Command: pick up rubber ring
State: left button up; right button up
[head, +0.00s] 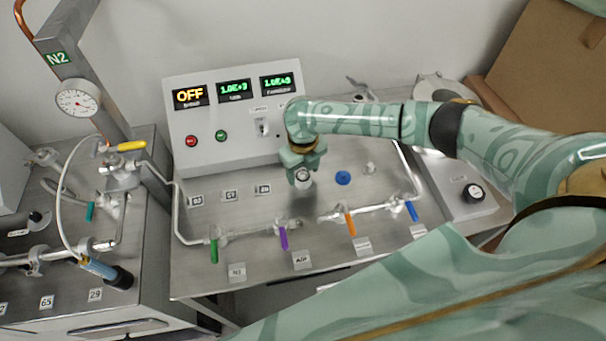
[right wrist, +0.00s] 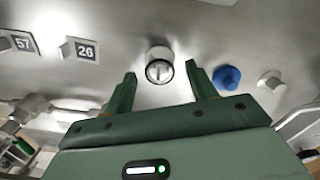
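My right gripper (head: 302,168) points down over the steel bench top, and its two fingers stand apart in the right wrist view (right wrist: 160,70). A short pale round fitting with a dark ring-like rim (right wrist: 159,71) shows between and just beyond the fingertips. The dark rim may be the rubber ring, but I cannot tell whether it is a separate piece. In the head view the fitting (head: 303,178) is partly hidden under the gripper. No contact with the fingers is visible. My left gripper is not in view.
A blue round cap (head: 343,178) and a white plug (head: 370,168) stand right of the gripper. A pipe with coloured valve handles (head: 283,238) runs along the front. A control box (head: 235,115) stands behind. Number tag 26 (right wrist: 86,51) lies left of the fitting.

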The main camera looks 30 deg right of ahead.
jog(key=c, duration=0.8)
